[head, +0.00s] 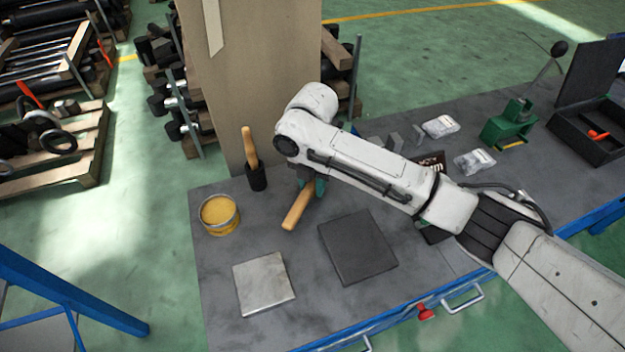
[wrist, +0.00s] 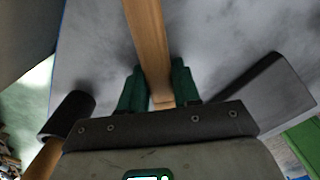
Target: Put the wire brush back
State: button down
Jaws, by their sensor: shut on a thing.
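A wooden-handled tool, which I take for the wire brush (head: 298,207), is held in my gripper (head: 318,187). In the wrist view its pale wooden handle (wrist: 147,40) runs between the two green fingertips (wrist: 160,88), which are shut on it. In the head view the handle points down and left over the grey bench. Its bristle end is hidden. Left of the gripper, a dark cup (head: 256,179) stands on the bench with another wooden handle (head: 249,146) upright in it. The cup also shows at the left in the wrist view (wrist: 67,113).
An open tin of yellow stuff (head: 220,214) stands at the bench's left edge. A pale metal plate (head: 263,283) and a dark plate (head: 358,247) lie nearer. A beige column (head: 235,90) rises behind.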

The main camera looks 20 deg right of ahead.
aim_at(313, 181)
jog(key=shift+f, duration=0.1)
jog(key=shift+f, duration=0.1)
jog(key=c, duration=0.8)
grip_release()
notch_tip(313, 181, up, 12)
jog(key=b, duration=0.1)
jog(key=shift+r, duration=0.2)
